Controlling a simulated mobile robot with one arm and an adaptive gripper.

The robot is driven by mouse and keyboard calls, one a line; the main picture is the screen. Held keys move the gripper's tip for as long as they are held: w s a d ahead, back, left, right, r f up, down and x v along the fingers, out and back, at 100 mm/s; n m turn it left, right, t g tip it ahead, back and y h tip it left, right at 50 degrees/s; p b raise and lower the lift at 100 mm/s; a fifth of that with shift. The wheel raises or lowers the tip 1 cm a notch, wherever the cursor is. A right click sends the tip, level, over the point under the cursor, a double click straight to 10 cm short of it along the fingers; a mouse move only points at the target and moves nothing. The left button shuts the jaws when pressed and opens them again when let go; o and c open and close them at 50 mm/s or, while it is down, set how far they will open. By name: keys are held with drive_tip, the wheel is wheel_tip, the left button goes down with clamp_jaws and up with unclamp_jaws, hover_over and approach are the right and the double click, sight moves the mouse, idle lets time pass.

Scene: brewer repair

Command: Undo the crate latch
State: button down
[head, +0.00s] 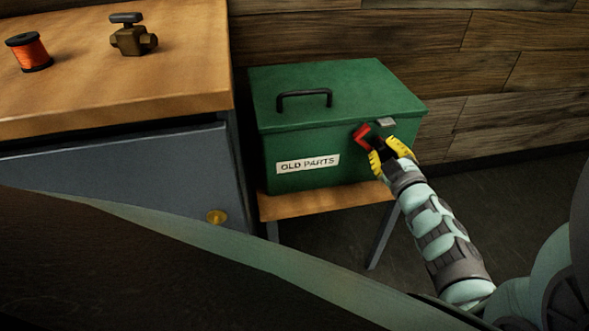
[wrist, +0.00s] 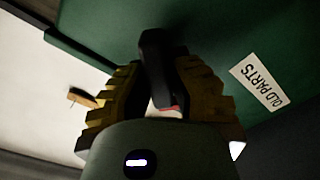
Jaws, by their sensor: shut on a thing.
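The green crate (head: 320,120) has a closed lid, a black handle (head: 304,97) on top and an "OLD PARTS" label (head: 308,164) on its front. A red latch piece (head: 362,134) shows near the front right corner, under a small grey plate (head: 386,123) at the lid edge. My gripper (head: 388,152) is at the latch, its yellow fingers on either side of a dark part. In the wrist view the gripper (wrist: 158,100) is shut on the dark latch lever (wrist: 156,60), with a bit of red between the fingers. The fingers partly hide the latch.
The crate stands on a low wooden stand (head: 283,207) with metal legs. A workbench (head: 120,85) to its left holds an orange spool (head: 29,52) and a brass valve (head: 132,37). A wooden plank wall (head: 500,60) is behind. Floor to the right is clear.

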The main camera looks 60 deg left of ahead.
drive_tip(key=shift+f+n+b, duration=0.2)
drive_tip(key=shift+n+b, duration=0.45)
drive_tip(key=shift+n, duration=0.5)
drive_tip(key=shift+f+n+b, duration=0.15)
drive_tip(key=shift+n+b, duration=0.45)
drive_tip(key=shift+n, duration=0.55)
drive_tip(key=c, duration=0.9)
unclamp_jaws()
drive_tip(key=shift+a+r, duration=0.1)
drive_tip(key=shift+r, duration=0.05)
drive_tip(key=shift+o, duration=0.2)
drive_tip(key=v, duration=1.2)
drive_tip(key=shift+s, duration=0.1)
